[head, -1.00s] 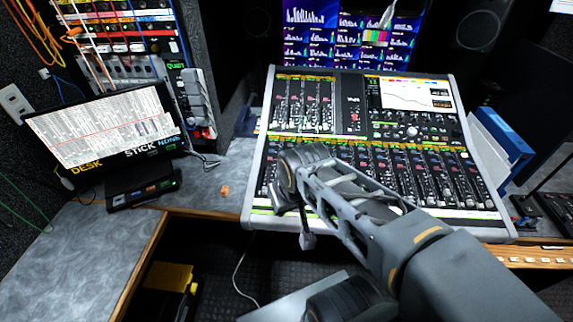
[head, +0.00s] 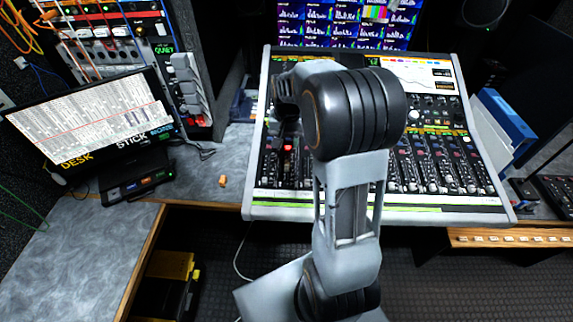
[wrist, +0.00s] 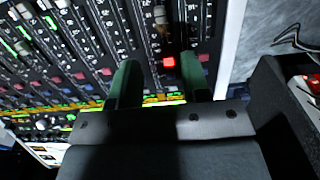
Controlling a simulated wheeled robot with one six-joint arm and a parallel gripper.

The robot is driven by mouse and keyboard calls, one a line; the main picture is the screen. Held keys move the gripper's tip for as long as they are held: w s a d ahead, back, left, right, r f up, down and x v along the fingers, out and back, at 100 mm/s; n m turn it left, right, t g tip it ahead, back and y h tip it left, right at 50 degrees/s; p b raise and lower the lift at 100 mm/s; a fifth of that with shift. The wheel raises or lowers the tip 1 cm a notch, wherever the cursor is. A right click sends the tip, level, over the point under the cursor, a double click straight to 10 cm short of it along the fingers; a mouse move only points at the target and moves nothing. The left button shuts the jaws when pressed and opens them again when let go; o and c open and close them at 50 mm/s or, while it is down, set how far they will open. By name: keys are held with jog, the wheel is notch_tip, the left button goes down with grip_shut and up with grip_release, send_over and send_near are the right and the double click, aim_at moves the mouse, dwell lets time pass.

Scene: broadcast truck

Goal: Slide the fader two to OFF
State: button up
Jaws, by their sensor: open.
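The mixing console (head: 420,213) stands on the desk, its faders in rows, partly hidden behind my arm in the head view. My gripper (wrist: 160,62) is open over the console in the wrist view, its two green fingers apart. A lit red button (wrist: 169,62) shows between the fingers. A pale fader cap (wrist: 160,15) sits in its slot just beyond the fingertips, and no finger visibly touches it. Other fader strips lie to its left. I cannot read which strip is fader two. In the head view the fingertips are hidden by my arm.
A tilted monitor (head: 90,118) stands left on the grey desk, near a small orange block (head: 222,181). Blue-and-white binders (head: 505,125) stand right of the console. Screens (head: 345,25) rise behind it. A yellow-and-black case (head: 168,280) is under the desk.

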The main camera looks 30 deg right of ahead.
aim_at(286, 167)
notch_tip(286, 167, down, 12)
jog(key=shift+r, duration=0.2)
jog(key=shift+c, duration=0.2)
grip_shut()
dwell(0.4)
jog(key=shift+a, duration=0.1)
